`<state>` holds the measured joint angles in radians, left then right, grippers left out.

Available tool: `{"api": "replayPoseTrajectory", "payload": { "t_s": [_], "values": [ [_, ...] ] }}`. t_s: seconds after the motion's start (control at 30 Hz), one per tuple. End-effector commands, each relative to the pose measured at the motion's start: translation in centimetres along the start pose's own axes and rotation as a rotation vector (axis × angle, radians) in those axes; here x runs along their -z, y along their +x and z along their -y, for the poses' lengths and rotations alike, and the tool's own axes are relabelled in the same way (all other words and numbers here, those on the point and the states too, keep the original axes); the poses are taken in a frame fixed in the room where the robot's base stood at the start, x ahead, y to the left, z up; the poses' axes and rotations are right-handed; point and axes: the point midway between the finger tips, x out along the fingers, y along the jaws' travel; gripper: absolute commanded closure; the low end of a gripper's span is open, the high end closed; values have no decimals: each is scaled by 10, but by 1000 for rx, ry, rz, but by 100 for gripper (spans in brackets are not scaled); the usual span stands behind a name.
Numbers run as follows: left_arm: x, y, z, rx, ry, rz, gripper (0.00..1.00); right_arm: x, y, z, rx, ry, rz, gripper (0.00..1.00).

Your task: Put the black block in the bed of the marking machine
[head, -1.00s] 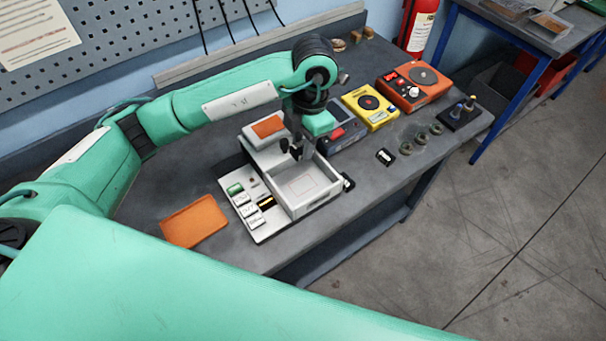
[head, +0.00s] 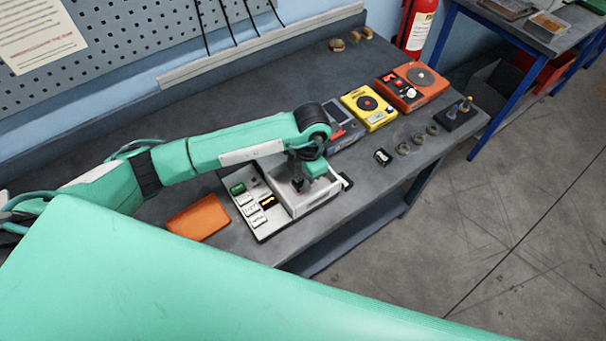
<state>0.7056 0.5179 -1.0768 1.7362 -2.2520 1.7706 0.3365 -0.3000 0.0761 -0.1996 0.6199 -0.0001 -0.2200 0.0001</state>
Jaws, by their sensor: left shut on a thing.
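The marking machine (head: 255,215) is white, with a green key and several white keys at its left. Its bed (head: 318,208) is a shallow open white box at the right of the keys, partly covered by my left arm. My left gripper (head: 297,187) points down over the bed, its tips low within the outline of the box. It is shut on the black block, which is small, dark and hard to tell from the dark fingers. I cannot tell whether the block touches the bed floor. My right gripper is not in view.
An orange pad (head: 199,217) lies left of the machine. Behind and right are a grey device (head: 343,128), a yellow device (head: 371,107) and an orange device (head: 411,86). A small black-and-white piece (head: 382,157) and several rings (head: 417,139) lie on the bench.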

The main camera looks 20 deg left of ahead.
Motion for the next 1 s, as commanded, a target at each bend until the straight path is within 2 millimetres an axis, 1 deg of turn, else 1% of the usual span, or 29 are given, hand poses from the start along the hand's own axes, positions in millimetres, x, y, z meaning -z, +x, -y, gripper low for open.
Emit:
{"api": "replayPoseTrajectory", "payload": {
  "t_s": [0.2, 0.23, 0.33, 0.6, 0.7, 0.77, 0.87, 1.0],
  "values": [
    [-1, 3, 0, 0, 0, 1, 100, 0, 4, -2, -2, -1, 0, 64],
    [0, 4, 0, 0, 0, 0, 71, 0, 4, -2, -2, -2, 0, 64],
    [0, 2, 0, 0, 0, 0, 52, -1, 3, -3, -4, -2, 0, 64],
    [0, 2, 0, 0, 0, 0, 51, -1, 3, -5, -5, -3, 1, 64],
    [0, -2, 0, 0, -1, 0, 51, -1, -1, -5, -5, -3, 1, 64],
    [-1, -5, 0, 0, 0, 3, 51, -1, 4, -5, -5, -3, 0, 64],
    [-2, -20, -1, -2, 0, 6, 51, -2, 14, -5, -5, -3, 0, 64],
    [-2, -51, 0, -3, 2, 7, 51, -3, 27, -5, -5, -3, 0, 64]
  ]
}}
